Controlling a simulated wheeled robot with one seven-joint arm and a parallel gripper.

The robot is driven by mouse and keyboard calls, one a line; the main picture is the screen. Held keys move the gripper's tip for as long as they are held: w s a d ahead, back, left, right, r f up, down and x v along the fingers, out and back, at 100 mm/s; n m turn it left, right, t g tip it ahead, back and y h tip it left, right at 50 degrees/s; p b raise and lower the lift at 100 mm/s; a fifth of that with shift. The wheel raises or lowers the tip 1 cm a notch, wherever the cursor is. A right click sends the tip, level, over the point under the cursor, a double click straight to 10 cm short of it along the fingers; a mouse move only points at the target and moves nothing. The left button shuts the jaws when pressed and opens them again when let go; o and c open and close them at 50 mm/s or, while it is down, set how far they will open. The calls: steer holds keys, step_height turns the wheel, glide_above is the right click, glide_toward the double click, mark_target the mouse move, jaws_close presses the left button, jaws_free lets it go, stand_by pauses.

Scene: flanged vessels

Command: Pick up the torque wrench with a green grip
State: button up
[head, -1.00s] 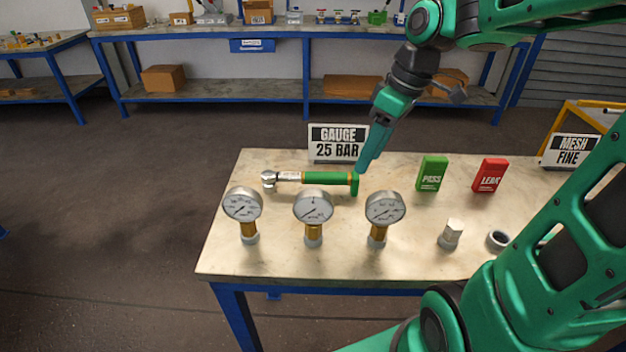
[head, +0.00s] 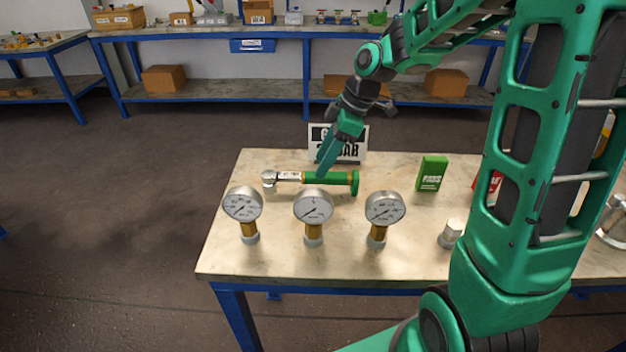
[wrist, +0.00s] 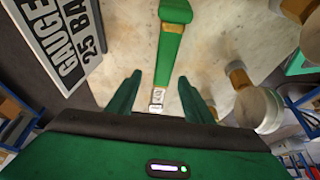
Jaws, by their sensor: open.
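The torque wrench with a green grip (head: 328,178) lies on the table behind the pressure gauges, its silver head to the left and its green end to the right. My gripper (head: 322,172) is over the middle of the wrench, in front of the gauge sign. In the wrist view the wrench (wrist: 171,50) runs away between the two fingers of my gripper (wrist: 159,88), which are apart with nothing held. The wrench's head is hidden by the gripper body there.
Three pressure gauges (head: 313,207) stand upright in front of the wrench, close to it. The gauge sign (head: 350,150) stands just behind it. A green block (head: 432,173) and a hex fitting (head: 451,234) are to the right. My arm covers the table's right part.

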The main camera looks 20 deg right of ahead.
mark_target(309, 182)
steer(key=x, duration=0.5)
steer(key=shift+s, duration=0.15)
jaws_close()
